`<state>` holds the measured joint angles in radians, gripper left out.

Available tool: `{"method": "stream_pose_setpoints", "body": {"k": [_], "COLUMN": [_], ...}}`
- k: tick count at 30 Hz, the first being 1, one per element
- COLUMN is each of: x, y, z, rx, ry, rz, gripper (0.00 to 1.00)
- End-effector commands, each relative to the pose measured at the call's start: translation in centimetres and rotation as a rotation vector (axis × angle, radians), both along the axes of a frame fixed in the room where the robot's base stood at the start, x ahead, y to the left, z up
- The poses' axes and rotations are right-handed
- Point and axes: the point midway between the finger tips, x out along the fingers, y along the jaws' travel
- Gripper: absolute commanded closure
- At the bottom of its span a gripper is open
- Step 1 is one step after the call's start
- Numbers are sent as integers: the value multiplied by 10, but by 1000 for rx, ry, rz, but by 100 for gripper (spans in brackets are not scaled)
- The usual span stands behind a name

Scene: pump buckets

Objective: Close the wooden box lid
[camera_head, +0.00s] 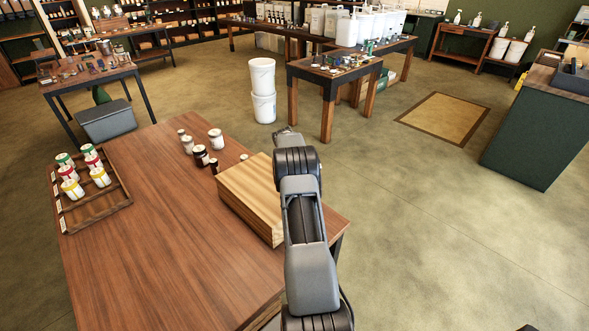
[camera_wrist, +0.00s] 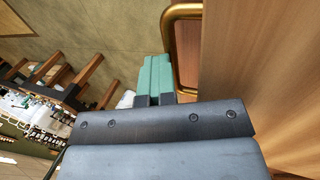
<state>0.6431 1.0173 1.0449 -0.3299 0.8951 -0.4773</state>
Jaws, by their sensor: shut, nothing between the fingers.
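The light wooden box (camera_head: 250,196) sits near the right edge of the brown table. My arm hides its right side in the head view. Its visible top looks flat and covered, but I cannot tell how the lid sits on the hidden side. In the wrist view, my gripper (camera_wrist: 155,76) has its green fingers together, with nothing between them. A brass loop (camera_wrist: 167,28) is just right of the fingertips, beside a large wooden surface (camera_wrist: 262,70). I cannot tell whether the fingers touch the loop. The fingertips are hidden in the head view.
A wooden tray (camera_head: 97,212) with several capped bottles stands at the table's left. Several small jars (camera_head: 201,156) stand behind the box. White buckets (camera_head: 263,90) are on the floor beyond. The table's front middle is clear, as is the floor to the right.

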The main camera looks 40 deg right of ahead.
Motion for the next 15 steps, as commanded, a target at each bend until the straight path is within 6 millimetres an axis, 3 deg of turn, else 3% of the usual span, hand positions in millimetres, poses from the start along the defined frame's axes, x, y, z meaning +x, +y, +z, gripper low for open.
{"method": "stream_pose_setpoints", "body": {"k": [1, 5, 15], "x": [-5, -5, 3], "y": [1, 1, -5], "z": [-10, -2, 62], "rx": [13, 11, -2], "ry": [17, 15, -1], "rz": [-5, -3, 9], "gripper": [100, 100, 100]}}
